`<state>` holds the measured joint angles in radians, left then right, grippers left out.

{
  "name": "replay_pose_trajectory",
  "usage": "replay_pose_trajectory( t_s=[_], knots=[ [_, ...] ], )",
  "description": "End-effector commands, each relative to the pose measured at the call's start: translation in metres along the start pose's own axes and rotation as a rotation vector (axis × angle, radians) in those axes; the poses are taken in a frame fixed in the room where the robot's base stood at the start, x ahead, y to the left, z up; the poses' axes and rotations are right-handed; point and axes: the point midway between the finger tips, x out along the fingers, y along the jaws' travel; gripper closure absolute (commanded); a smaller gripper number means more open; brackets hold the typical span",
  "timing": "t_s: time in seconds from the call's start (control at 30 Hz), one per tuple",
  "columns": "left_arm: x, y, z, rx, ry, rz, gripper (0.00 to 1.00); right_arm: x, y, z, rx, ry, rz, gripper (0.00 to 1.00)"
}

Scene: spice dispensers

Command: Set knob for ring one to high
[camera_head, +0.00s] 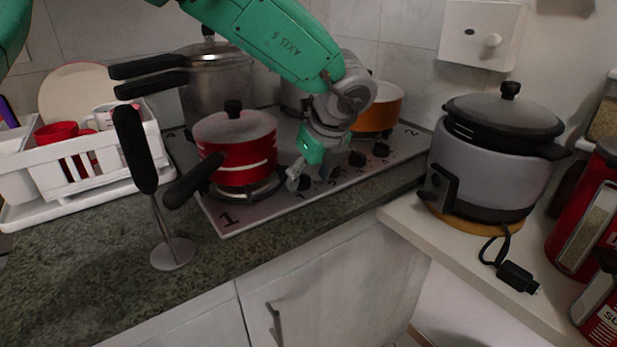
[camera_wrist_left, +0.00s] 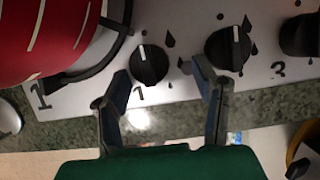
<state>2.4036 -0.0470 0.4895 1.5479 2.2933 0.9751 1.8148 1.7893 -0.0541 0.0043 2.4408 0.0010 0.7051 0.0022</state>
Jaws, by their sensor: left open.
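The stove top (camera_head: 225,219) has a row of black knobs along its front edge. In the left wrist view the knob for ring one (camera_wrist_left: 149,64), marked 1 below it, has its white line pointing up, away from the counter's front edge. My left gripper (camera_head: 296,181) is over the front edge of the stove by the knobs. In the left wrist view its open fingers (camera_wrist_left: 165,88) stand on either side of ring one's knob, with nothing between them touching. In the head view that knob is mostly hidden by my gripper. My right gripper is not in view.
A red pot (camera_head: 247,152) with a black handle stands on the burner left of my gripper. A second knob (camera_wrist_left: 228,48) is close to the right finger. An orange pot (camera_head: 379,110) and a steel pot (camera_head: 215,84) stand behind. A grey cooker (camera_head: 485,165) is at right.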

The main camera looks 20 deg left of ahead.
Motion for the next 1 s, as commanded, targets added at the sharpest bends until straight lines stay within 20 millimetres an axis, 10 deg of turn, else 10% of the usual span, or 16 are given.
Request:
replay_pose_trajectory(
  t_s=[0.1, 0.27, 1.0],
  knots=[
    [0.0016, 0.0025, 0.0031, -0.003, 0.003, -0.001, 0.46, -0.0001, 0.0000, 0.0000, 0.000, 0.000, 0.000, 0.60],
    [0.0034, 0.0045, 0.0056, -0.004, 0.007, -0.003, 0.96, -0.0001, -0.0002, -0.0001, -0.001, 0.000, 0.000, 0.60],
    [0.0010, 0.0022, 0.0028, 0.035, 0.004, -0.015, 0.95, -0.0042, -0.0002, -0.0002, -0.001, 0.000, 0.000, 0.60]
  ],
)
